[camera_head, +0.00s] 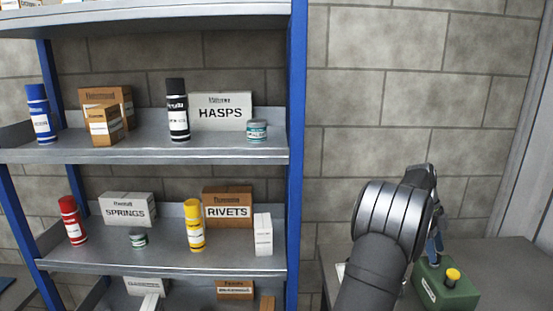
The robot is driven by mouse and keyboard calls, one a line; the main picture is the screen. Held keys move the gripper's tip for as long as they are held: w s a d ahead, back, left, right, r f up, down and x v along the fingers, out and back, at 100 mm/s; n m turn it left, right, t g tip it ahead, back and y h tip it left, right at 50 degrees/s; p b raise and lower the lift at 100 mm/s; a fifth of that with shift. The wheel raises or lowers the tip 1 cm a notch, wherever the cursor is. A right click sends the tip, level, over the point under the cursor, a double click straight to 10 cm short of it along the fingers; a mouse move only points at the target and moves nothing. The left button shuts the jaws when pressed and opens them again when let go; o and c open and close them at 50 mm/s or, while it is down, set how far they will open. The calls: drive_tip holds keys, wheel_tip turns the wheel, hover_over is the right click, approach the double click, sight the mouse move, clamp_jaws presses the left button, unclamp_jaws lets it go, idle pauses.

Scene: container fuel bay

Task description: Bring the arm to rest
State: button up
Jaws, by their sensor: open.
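My gripper (431,180) is at the right of the view, at the end of my grey arm. It is raised above a grey bench top, near a green box. My round wrist link hides most of the gripper. The part that shows is dark metal and is seen from behind. I see nothing held in the visible part of the gripper.
A blue and grey shelf unit (297,120) stands at the left with cans, jars and labelled boxes. A green box with a yellow cap (443,288) sits on the grey bench (500,262) at the lower right. Bare block wall stands behind.

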drive_tip(key=v, duration=1.6)
drive_tip(key=x, duration=1.7)
drive_tip(key=shift+f, duration=0.2)
drive_tip(key=shift+a+r+n+t+h, duration=0.15)
drive_tip(key=shift+n+t+h, duration=0.15)
drive_tip(key=shift+n, duration=0.6)
drive_tip(key=n+t, duration=0.1)
drive_tip(key=n, duration=0.1)
drive_tip(key=n+h, duration=0.1)
drive_tip(key=n, duration=0.2)
drive_tip(key=shift+s+t, duration=0.2)
drive_tip(key=shift+t, duration=0.2)
drive_tip(key=n, duration=0.2)
drive_tip(key=n+t, duration=0.1)
drive_tip(key=n, duration=0.1)
drive_tip(key=shift+s+n+t, duration=0.1)
drive_tip(key=shift+n+t, duration=0.2)
drive_tip(key=shift+n+t+y, duration=0.4)
drive_tip(key=shift+n+t, duration=0.3)
drive_tip(key=shift+n, duration=1.1)
